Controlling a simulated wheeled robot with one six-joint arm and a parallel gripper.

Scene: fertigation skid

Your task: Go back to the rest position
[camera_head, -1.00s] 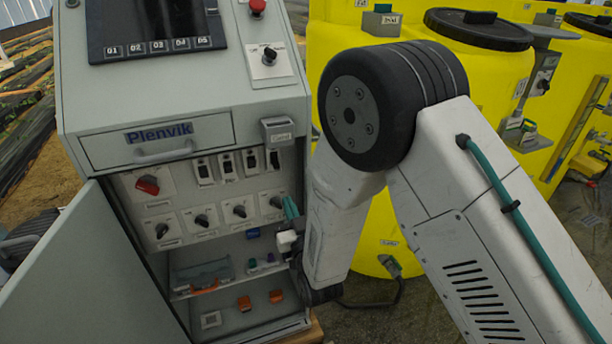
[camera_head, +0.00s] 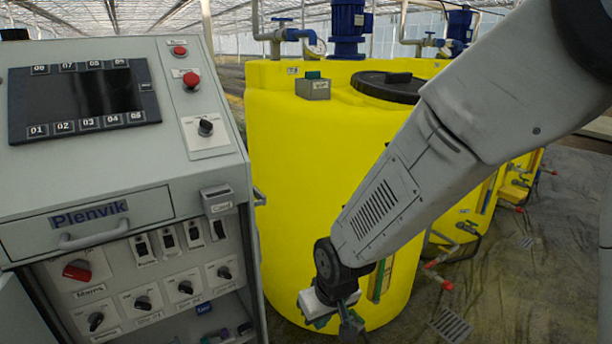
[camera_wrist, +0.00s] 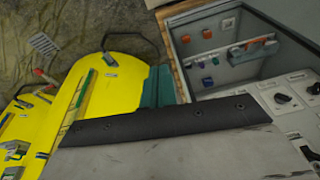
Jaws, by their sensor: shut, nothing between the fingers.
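My gripper (camera_head: 338,322) hangs at the low end of my arm in the head view, in front of the yellow tank (camera_head: 300,190) and to the right of the grey control cabinet (camera_head: 120,160). Its fingers are shut with nothing held. In the wrist view its teal fingers (camera_wrist: 158,86) lie close together between the yellow tank (camera_wrist: 105,95) and the cabinet's open compartment (camera_wrist: 240,75). The gripper is apart from the cabinet in the head view.
The cabinet has a screen (camera_head: 85,98), a red button (camera_head: 191,80), a drawer (camera_head: 85,222) and several switches and knobs. Red-handled valves (camera_head: 436,276) and a floor grate (camera_head: 450,326) are at the right. Open floor (camera_head: 530,270) shows there.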

